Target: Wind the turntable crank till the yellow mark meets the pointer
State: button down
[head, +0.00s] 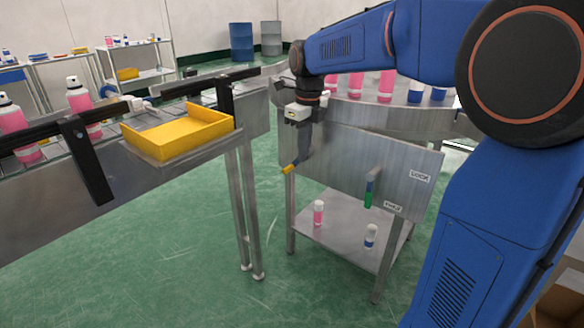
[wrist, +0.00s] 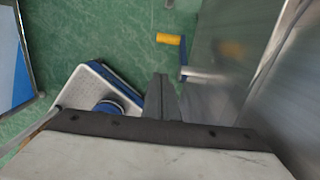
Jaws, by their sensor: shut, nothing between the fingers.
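The crank is on the turntable's grey side panel. Its yellow handle (head: 289,169) shows beside my fingertips in the head view, and the handle (wrist: 170,39) is beyond the fingers in the wrist view, with a blue arm and a metal shaft. My gripper (head: 303,158) points down by the panel's left end, its fingers (wrist: 160,80) together and empty, apart from the handle in the wrist view. The turntable (head: 400,115) carries pink and blue cans and is partly hidden by my arm. I cannot make out the yellow mark or the pointer.
A green-gripped lever (head: 369,193) hangs down near the lower label on the panel; a LOCK label (head: 420,177) is above right. A shelf (head: 340,238) below holds two small cans. A yellow tray (head: 180,135) sits on the conveyor at left. Open green floor lies between.

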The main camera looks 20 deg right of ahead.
aim_at(292, 167)
jog(key=shift+w+a+f, duration=0.4)
jog(key=shift+w+f, duration=0.15)
jog(key=shift+f, duration=0.6)
jog(key=shift+w+a+f, duration=0.4)
jog(key=shift+w+f, duration=0.2)
jog(key=shift+f, duration=0.55)
jog(key=shift+w+a+f, duration=0.4)
jog(key=shift+w+f, duration=0.15)
jog(key=shift+f, duration=0.6)
